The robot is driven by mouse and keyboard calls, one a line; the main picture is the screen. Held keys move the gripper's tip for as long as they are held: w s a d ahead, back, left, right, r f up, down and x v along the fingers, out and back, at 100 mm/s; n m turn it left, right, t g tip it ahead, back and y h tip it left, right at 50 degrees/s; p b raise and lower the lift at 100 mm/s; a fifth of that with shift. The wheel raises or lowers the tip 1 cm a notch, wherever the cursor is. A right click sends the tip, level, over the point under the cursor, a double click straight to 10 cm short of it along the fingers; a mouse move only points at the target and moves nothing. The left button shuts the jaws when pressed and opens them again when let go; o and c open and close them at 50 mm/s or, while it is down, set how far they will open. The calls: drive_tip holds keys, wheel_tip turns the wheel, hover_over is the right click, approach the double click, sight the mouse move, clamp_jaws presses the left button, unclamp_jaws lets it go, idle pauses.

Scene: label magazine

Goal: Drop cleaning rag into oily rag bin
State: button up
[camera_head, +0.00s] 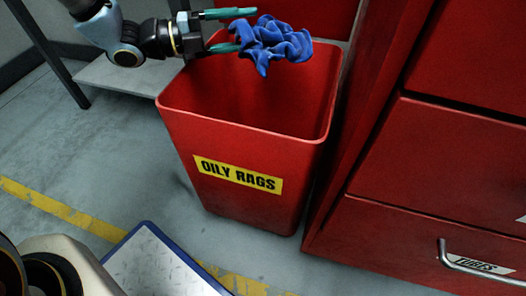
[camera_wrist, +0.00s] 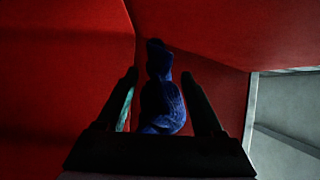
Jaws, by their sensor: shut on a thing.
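A crumpled blue cleaning rag (camera_head: 270,42) is held at the end of my gripper (camera_head: 238,30), above the back part of the bin's opening. My gripper comes in from the upper left, and its teal fingers are shut on the rag. The red oily rag bin (camera_head: 240,150) stands upright on the floor, open at the top, with a yellow "OILY RAGS" label on its front. In the wrist view the rag (camera_wrist: 162,105) shows dark blue between the fingers (camera_wrist: 163,85), with red surfaces around it. The bin's floor is hidden.
A red drawer cabinet (camera_head: 430,160) stands close on the bin's right. A grey shelf (camera_head: 115,77) with a dark leg is behind at the left. A blue-edged panel (camera_head: 155,265) is at the bottom. Yellow tape (camera_head: 60,208) marks the open grey floor.

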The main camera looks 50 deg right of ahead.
drive_tip(key=o, duration=1.4)
drive_tip(key=shift+c, duration=0.2)
drive_tip(key=shift+w+a, duration=0.1)
drive_tip(key=p+v, duration=0.3)
drive_tip(key=v, duration=0.7)
drive_tip(key=shift+w+a, duration=0.2)
drive_tip(key=shift+a, duration=0.05)
